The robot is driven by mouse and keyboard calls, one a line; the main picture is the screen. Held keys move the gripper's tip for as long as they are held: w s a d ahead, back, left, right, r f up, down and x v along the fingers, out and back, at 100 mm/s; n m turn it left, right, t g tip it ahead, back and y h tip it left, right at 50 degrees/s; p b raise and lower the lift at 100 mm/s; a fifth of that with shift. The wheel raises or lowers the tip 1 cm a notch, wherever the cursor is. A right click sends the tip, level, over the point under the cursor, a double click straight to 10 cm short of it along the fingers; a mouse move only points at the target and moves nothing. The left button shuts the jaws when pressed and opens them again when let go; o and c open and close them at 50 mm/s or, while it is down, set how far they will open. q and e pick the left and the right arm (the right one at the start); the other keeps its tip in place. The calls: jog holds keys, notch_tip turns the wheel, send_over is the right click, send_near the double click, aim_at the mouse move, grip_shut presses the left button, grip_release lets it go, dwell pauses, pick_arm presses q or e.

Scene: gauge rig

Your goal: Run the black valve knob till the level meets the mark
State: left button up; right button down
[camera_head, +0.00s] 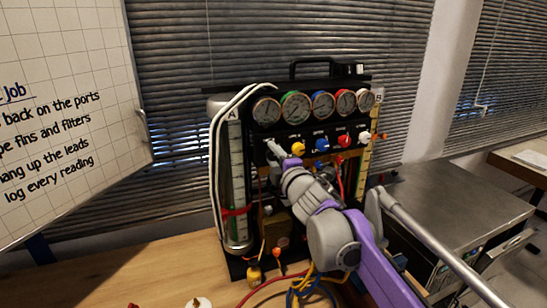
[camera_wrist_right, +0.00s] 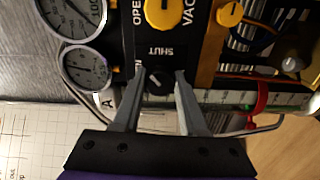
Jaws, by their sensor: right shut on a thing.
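The gauge rig (camera_head: 312,130) stands on the bench. My right gripper (camera_head: 272,148) reaches in from the right to its left-most valve. In the right wrist view its fingers (camera_wrist_right: 160,76) are shut on the black valve knob (camera_wrist_right: 157,78), one on each side, by the words OPEN and SHUT. The knob is mostly hidden in the head view. The sight tube A (camera_head: 237,165) stands upright at the rig's left, with a red band (camera_head: 236,211) low on it. I cannot make out the liquid level clearly. My left gripper is not in view.
Yellow (camera_head: 298,149), blue (camera_head: 322,145) and red (camera_head: 344,141) knobs sit in a row to the right, under several round gauges (camera_head: 295,106). Coloured leads (camera_head: 310,290) lie on the bench in front. A grey metal cabinet (camera_head: 450,205) stands at the right.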

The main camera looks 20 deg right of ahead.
jog(key=m, duration=0.4)
jog(key=shift+m+b, duration=0.3)
jog(key=shift+b, duration=0.1)
jog(key=shift+m+b, duration=0.35)
jog(key=shift+m, duration=1.45)
jog(key=shift+c, duration=2.2)
grip_release()
jog(key=shift+s, duration=0.15)
jog(key=s, duration=1)
jog(key=shift+s+b, duration=0.3)
jog(key=shift+b, duration=0.15)
